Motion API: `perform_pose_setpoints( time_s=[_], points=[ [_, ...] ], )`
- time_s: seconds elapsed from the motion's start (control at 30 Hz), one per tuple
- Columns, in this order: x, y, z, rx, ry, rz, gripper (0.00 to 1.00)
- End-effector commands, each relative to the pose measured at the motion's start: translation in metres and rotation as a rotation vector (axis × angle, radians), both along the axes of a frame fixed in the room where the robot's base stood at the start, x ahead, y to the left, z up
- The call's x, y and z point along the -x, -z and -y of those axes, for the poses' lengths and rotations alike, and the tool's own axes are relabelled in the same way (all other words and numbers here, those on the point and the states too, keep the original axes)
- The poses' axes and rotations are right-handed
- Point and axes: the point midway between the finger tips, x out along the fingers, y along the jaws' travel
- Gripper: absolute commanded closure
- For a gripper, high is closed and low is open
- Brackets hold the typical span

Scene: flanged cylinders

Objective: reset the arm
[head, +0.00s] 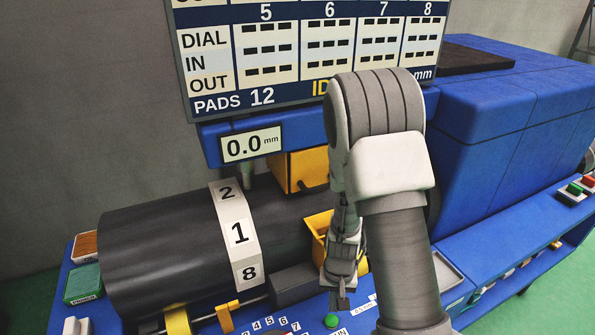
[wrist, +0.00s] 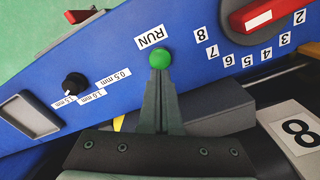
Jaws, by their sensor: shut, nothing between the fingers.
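My gripper (head: 342,302) is shut and empty, pointing down over the front of the blue machine. Its closed fingertips (wrist: 160,78) lie right beside the green RUN button (wrist: 162,58) in the wrist view. The same green button (head: 332,320) shows just below the fingertips in the head view. I cannot tell whether the fingers touch it. My arm is bent, and it hides the middle of the machine and part of the board in the head view.
A black cylinder (head: 160,250) with a numbered white band (head: 239,232) lies left of my gripper. A display (head: 251,144) reads 0.0 mm. The board (head: 205,60) stands behind. A red dial (wrist: 262,14) and a black knob (wrist: 74,84) flank the button. A blue housing (head: 500,100) stands right.

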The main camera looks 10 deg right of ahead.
Motion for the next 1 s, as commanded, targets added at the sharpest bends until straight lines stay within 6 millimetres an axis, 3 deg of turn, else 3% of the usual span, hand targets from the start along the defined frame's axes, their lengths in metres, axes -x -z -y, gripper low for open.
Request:
perform_pose_setpoints(
  time_s=[0.17,0.5,0.77,1.0],
  points=[
    [-0.005,-0.02,-0.003,-0.015,-0.007,0.025,1.0],
    [-0.007,-0.133,-0.017,-0.077,-0.062,0.147,1.0],
    [0.016,-0.213,-0.02,-0.088,-0.116,0.242,1.0],
    [0.051,-0.273,-0.017,-0.066,-0.159,0.33,1.0]
  ],
)
